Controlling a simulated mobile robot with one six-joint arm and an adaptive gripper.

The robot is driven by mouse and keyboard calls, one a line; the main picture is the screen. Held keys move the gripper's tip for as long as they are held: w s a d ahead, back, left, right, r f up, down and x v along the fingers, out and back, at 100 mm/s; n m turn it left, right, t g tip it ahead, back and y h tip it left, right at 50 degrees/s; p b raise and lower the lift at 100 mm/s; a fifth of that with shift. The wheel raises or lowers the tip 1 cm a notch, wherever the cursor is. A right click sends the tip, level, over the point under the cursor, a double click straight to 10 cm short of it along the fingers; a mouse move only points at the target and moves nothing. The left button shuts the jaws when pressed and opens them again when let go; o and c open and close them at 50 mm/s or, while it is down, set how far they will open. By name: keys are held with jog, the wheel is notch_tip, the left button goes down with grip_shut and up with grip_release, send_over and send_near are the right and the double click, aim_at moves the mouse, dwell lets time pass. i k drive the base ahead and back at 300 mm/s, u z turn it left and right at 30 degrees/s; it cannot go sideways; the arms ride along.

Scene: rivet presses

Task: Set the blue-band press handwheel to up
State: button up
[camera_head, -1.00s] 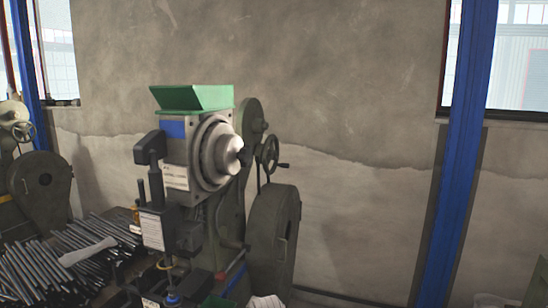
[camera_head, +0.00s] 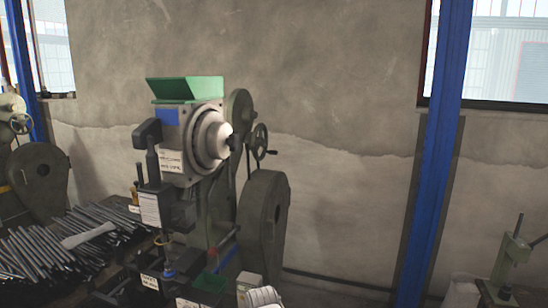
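A grey-green press with a blue patch (camera_head: 168,115) on its head stands left of centre. Its handwheel (camera_head: 261,140) is a small dark spoked wheel on the right side of the head. A short handle (camera_head: 271,152) sticks out from the wheel's lower right. The wheel's hub and left edge are close to the press body, and its marks are too small to read.
A green hopper (camera_head: 186,89) tops the press, and a large dark flywheel (camera_head: 262,225) stands below the handwheel. Dark rods (camera_head: 50,255) lie on a bench at left, beside another machine (camera_head: 38,178). A blue post (camera_head: 434,150) and a small green lever press (camera_head: 514,248) stand at right.

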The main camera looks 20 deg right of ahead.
aim_at(257, 142)
jog(key=k, duration=1)
jog(key=z, duration=0.2)
jog(key=i, duration=0.4)
jog(key=z, duration=0.85)
jog(key=i, duration=1.4)
jog(key=u, duration=0.45)
jog(key=i, duration=0.65)
jog(key=u, duration=0.55)
